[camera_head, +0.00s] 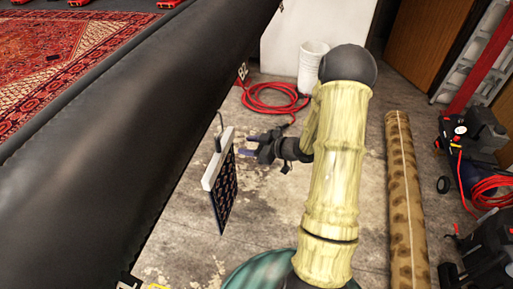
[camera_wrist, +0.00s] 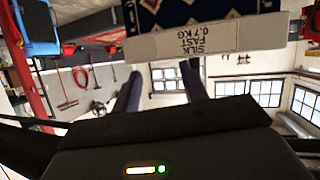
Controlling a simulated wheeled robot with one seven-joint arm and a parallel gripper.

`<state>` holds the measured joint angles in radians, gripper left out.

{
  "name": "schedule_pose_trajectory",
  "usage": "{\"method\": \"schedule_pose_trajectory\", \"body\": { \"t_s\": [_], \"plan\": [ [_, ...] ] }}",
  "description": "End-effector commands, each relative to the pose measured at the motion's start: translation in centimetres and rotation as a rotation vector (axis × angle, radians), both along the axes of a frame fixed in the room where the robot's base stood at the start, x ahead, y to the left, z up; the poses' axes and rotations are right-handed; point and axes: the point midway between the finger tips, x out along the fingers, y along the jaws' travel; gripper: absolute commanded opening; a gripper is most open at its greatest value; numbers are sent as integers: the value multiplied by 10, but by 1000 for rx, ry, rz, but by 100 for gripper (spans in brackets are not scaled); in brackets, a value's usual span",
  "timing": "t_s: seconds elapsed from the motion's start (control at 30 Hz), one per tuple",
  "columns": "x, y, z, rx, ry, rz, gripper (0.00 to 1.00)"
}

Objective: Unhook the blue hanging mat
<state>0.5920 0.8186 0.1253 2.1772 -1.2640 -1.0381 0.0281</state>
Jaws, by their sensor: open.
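The blue hanging mat (camera_head: 223,194), dark blue with a pattern, hangs under a white bar (camera_head: 210,172) beside the black padded wall. A dark hook (camera_head: 219,122) rises from the bar. My gripper (camera_head: 244,144) is open and empty, just right of the bar, its fingers pointing left toward it. In the wrist view the bar (camera_wrist: 265,33) lies across the top beyond the fingertips (camera_wrist: 161,75), with an upside-down label reading "SILK FAST 0.7 KG". Part of the patterned mat (camera_wrist: 195,13) shows above the bar. Nothing is between the fingers; I cannot tell whether they touch the bar.
The black padded wall (camera_head: 105,130) runs diagonally at left, with a red rug (camera_head: 70,60) behind it. A rolled tan rug (camera_head: 402,190), a red hose coil (camera_head: 270,98), a white bucket (camera_head: 312,65) and black machines (camera_head: 480,130) are on the right side. Floor around the mat is clear.

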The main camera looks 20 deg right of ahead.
Motion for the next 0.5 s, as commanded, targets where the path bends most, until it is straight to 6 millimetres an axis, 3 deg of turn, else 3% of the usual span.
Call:
{"method": "schedule_pose_trajectory", "body": {
  "t_s": [0.23, 0.5],
  "plan": [
    [-37, -5, 8, 306, -172, 190, 44],
    [-46, -6, 11, 358, -203, 226, 44]
  ]
}}
